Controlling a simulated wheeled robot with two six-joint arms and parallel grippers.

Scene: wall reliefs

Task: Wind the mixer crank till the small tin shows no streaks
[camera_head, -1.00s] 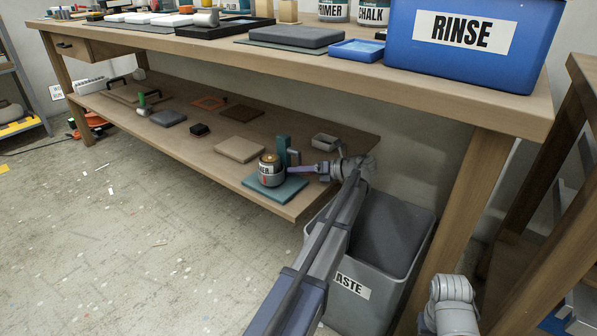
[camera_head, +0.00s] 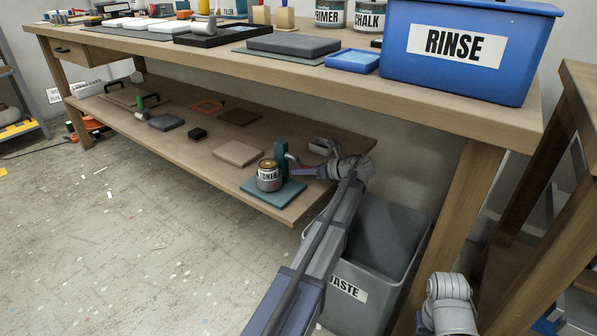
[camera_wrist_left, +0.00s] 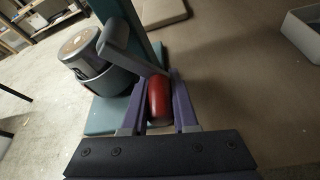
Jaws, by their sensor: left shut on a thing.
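The mixer stands on a teal base (camera_head: 283,196) with a teal upright (camera_head: 281,155) on the lower shelf. A small tin (camera_head: 268,178) labelled TONER sits upright on it; it also shows in the left wrist view (camera_wrist_left: 78,44), at the upper left, in a grey holder. A grey crank arm (camera_wrist_left: 126,46) slants down to a red handle (camera_wrist_left: 158,99). My left gripper (camera_head: 294,172) is shut on that red handle, with purple fingers (camera_wrist_left: 162,98) on either side. I cannot tell whether the tin's contents have streaks. The right gripper is not in view.
A small grey tray (camera_head: 322,146) lies behind my left gripper. A beige slab (camera_head: 239,153) lies left of the mixer. A grey waste bin (camera_head: 372,255) stands below the shelf end. The bench top (camera_head: 440,105) overhangs the shelf.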

